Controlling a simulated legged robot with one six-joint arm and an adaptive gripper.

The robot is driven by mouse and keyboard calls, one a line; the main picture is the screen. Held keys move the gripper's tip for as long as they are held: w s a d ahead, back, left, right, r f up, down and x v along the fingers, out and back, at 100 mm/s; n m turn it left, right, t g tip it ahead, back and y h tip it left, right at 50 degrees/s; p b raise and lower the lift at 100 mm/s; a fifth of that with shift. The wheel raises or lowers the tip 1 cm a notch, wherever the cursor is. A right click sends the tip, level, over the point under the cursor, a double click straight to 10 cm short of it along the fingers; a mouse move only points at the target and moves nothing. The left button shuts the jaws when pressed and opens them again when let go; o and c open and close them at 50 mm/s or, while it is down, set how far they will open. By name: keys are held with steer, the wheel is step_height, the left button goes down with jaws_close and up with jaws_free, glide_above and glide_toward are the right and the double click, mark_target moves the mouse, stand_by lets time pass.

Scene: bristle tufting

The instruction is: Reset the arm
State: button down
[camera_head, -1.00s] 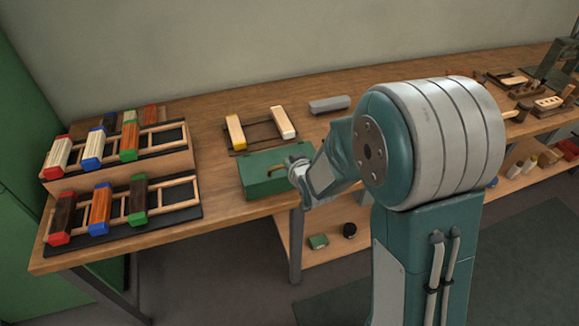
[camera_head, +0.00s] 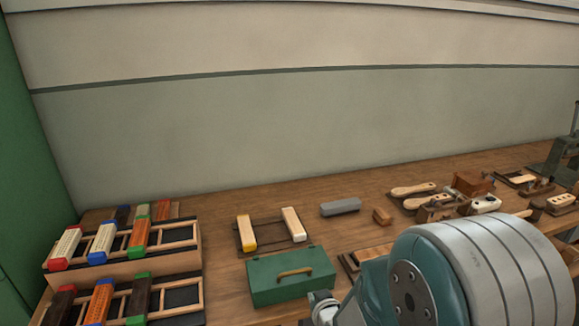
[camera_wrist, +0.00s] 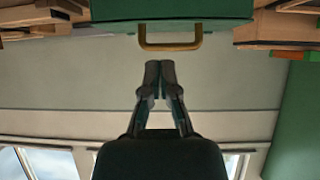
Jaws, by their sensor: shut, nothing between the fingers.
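My gripper (camera_wrist: 160,68) shows in the wrist view with its dark fingertips together and nothing between them. The tips lie just below the brass handle (camera_wrist: 170,44) of the green box (camera_wrist: 205,10) in that picture, with a visible gap. In the head view my arm fills the lower right, and its wrist end is at the bottom edge beside the green box (camera_head: 262,290). The gripper's fingers are out of the picture there. The box stands closed on the bench.
A two-tier rack (camera_head: 180,262) with brush blocks stands at the bench's left. A wooden frame with two pale blocks (camera_head: 293,224) lies behind the box. A grey block (camera_head: 340,207) and several brush tools (camera_head: 413,189) lie further right. A green cabinet (camera_head: 28,150) stands at far left.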

steer(key=s+d+r+m+g+h, duration=0.1)
steer(key=s+d+r, duration=0.25)
steer(key=r, duration=0.25)
steer(key=s+d+r+m+g+h, duration=0.1)
steer(key=s+d+r+g, duration=0.1)
steer(key=s+d+r, duration=0.3)
steer(key=s+r+g, duration=0.1)
steer(key=s+r, duration=0.2)
steer(key=s, duration=0.4)
steer(key=s+r+m+g, duration=0.1)
steer(key=s+r, duration=0.3)
steer(key=s, duration=0.2)
steer(key=shift+s+d+r+g+h, duration=0.2)
steer(key=shift+s+g+h, duration=0.1)
steer(key=shift+s+h, duration=0.1)
steer(key=shift+w, duration=0.1)
